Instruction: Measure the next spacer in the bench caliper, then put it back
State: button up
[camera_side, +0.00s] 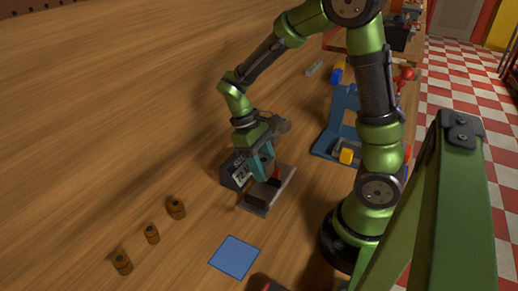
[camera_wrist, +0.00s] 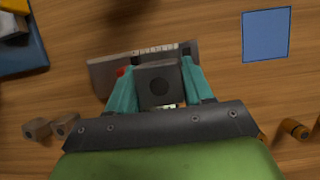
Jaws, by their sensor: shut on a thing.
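Two more grey spacers (camera_wrist: 37,128) (camera_wrist: 65,124) lie on the table at left in the wrist view.
A blue square (camera_side: 234,257) lies flat near the caliper. A blue stand (camera_side: 338,125) with yellow parts is at the right. The wood at upper left is clear.

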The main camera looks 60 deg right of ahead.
aim_at(268, 198)
jog(key=shift+f, duration=0.3)
jog(key=shift+f, duration=0.1)
jog(key=shift+f, duration=2.75)
jog(key=shift+s+a+f, duration=0.1)
jog(key=shift+a+f, duration=0.05)
jog(key=shift+f, duration=0.45)
jog(key=o, duration=1)
jog(key=shift+o, duration=0.7)
jog(key=v, duration=1.8)
jog(key=shift+d+r, duration=0.3)
jog(key=shift+r, duration=0.1)
jog(key=shift+d+m, duration=0.1)
jog(key=shift+m, duration=0.2)
